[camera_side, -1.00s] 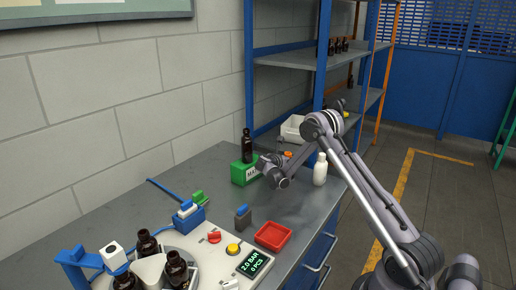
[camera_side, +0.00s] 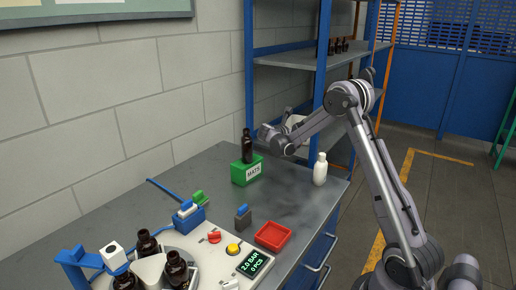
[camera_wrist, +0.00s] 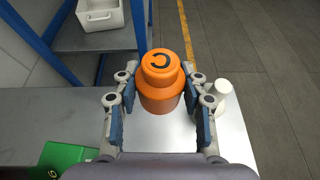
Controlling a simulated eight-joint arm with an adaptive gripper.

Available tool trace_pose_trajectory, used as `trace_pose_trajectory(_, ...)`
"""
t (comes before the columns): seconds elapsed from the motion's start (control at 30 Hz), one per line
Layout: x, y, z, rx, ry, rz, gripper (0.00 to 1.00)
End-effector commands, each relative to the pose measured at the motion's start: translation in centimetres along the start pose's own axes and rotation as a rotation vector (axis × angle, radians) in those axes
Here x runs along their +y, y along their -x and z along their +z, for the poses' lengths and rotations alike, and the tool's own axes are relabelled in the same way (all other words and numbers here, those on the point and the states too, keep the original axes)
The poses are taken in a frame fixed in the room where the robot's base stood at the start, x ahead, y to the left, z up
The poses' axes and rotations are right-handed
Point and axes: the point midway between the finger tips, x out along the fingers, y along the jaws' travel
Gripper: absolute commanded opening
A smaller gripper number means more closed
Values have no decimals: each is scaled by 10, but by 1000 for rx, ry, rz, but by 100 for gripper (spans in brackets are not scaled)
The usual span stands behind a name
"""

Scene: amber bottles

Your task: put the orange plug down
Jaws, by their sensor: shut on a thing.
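The orange plug (camera_wrist: 161,82) has a stepped round top with a dark mark on it. It sits between the two fingers of my gripper (camera_wrist: 158,92) in the wrist view, and the fingers are shut on it. In the side view my gripper (camera_side: 265,133) is raised above the far end of the bench, near the dark bottle. I cannot make out the plug there; the wrist and fingers seem to hide it.
A white bottle (camera_side: 320,169) stands near the bench's right edge. A red tray (camera_side: 257,241) lies nearer the front. The grey bench (camera_side: 285,190) between them is clear. A blue shelf frame (camera_side: 249,70) stands behind.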

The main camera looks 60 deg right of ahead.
Motion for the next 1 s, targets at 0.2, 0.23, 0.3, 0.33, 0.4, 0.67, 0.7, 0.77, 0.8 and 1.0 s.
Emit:
trace_pose_trajectory(0.2,-64,17,-10,11,-67,-163,10)
trace_pose_trajectory(0.23,-75,21,-11,12,-79,-191,10)
trace_pose_trajectory(0.3,-101,30,-15,11,-107,-258,10)
trace_pose_trajectory(0.33,-112,34,-17,10,-119,-287,10)
trace_pose_trajectory(0.4,-135,43,-20,7,-145,-346,10)
trace_pose_trajectory(0.67,-195,71,-29,-9,-210,-503,10)
trace_pose_trajectory(0.7,-202,75,-30,-11,-218,-521,10)
trace_pose_trajectory(0.77,-213,80,-31,-16,-230,-549,10)
trace_pose_trajectory(0.8,-216,81,-35,-16,-234,-558,10)
trace_pose_trajectory(1.0,-213,70,-56,-16,-232,-553,10)
